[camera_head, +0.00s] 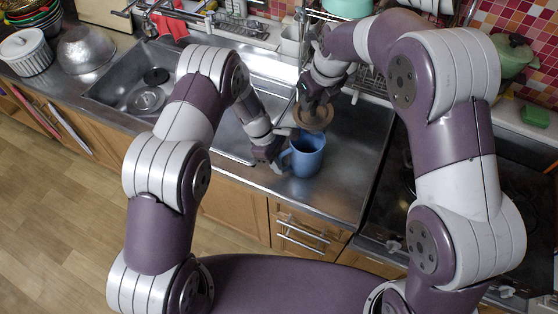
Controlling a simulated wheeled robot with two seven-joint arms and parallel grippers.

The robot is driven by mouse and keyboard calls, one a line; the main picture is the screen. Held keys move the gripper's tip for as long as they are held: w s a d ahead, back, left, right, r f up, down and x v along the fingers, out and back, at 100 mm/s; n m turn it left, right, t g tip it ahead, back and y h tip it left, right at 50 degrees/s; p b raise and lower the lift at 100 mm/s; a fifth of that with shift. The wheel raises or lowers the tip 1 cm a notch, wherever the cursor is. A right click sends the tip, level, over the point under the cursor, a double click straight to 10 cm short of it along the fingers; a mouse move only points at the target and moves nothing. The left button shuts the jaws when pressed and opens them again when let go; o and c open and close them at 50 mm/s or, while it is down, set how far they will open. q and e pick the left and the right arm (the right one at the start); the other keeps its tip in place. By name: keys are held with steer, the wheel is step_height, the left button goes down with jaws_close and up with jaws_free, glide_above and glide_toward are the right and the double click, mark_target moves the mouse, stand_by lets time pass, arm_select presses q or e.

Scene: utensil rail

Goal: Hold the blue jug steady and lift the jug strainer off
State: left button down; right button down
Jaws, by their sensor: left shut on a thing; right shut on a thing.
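The blue jug (306,160) stands upright on the steel counter to the right of the sink. My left gripper (280,161) is at the jug's left side, shut on it, apparently at the handle. The jug strainer (314,117), a round brownish disc, is above and behind the jug's rim. My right gripper (312,103) is over the strainer and shut on it from above. The small view does not show clearly how far the strainer is from the rim. The fingertips of both grippers are partly hidden.
A sink (150,90) lies to the left, with a metal bowl (86,48) and a white ribbed pot (25,52) beyond it. A dish rack stands behind my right gripper. A stove is at the right. The counter (345,190) right of the jug is clear.

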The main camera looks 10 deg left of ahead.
arm_select(q)
steer(key=shift+w, duration=0.1)
steer(key=c, duration=1)
jaws_free()
steer(key=shift+a+r, duration=0.1)
steer(key=shift+r, duration=0.25)
steer(key=w+a, duration=0.1)
steer(key=a, duration=0.3)
steer(key=w+a+r, duration=0.1)
steer(key=a, duration=0.3)
steer(key=w+a+r, duration=0.1)
steer(key=w+a, duration=0.1)
steer(key=a, duration=0.2)
steer(key=shift+w+a+r, duration=0.1)
